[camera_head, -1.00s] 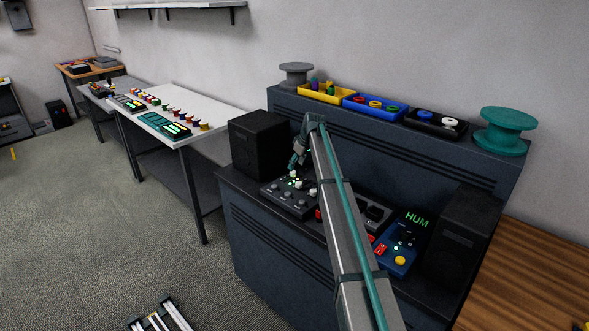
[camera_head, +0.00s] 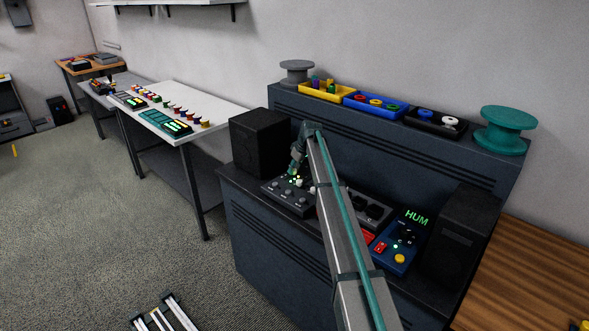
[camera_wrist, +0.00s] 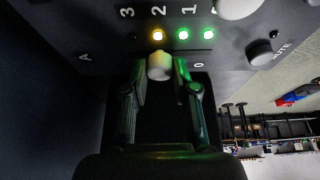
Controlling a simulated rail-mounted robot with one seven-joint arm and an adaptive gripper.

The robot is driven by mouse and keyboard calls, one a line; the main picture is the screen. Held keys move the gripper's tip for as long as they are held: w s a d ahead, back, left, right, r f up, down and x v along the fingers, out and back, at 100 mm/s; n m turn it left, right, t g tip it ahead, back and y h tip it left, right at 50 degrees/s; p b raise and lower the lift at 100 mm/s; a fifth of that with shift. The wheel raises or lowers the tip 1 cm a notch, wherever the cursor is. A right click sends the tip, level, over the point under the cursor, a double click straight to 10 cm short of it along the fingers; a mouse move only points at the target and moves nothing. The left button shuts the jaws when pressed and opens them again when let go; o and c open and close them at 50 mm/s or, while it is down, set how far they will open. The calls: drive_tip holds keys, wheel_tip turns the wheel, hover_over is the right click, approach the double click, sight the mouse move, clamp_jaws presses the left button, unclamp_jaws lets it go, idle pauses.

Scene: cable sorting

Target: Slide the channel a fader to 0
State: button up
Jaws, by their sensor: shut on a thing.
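The channel A fader has a pale rounded cap (camera_wrist: 159,66), seen in the wrist view on a dark panel. The letter A is printed to its left and a 0 to its right; the cap is apart from the 0. My gripper (camera_wrist: 160,74) is shut on the cap, one finger on each side. Above the cap, one yellow and two green lights glow beside the numbers 3, 2 and 1. In the head view, my gripper (camera_head: 295,174) is over the dark mixer (camera_head: 285,200) on the console; the cap in the grip is too small to make out.
A mute knob (camera_wrist: 261,53) and another pale cap (camera_wrist: 238,6) are right of the grip. A black speaker (camera_head: 258,142) stands behind the mixer, left. A blue box (camera_head: 398,246) with a HUM display and a second speaker (camera_head: 464,238) are on the right.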

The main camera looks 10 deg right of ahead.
sight(283, 179)
clamp_jaws()
drive_tip(key=s+a+b, duration=0.1)
drive_tip(key=a, duration=0.1)
drive_tip(key=s+a, duration=0.2)
drive_tip(key=shift+s+b, duration=0.1)
drive_tip(key=shift+b, duration=0.3)
drive_tip(key=o, duration=1)
unclamp_jaws()
drive_tip(key=shift+a, duration=0.1)
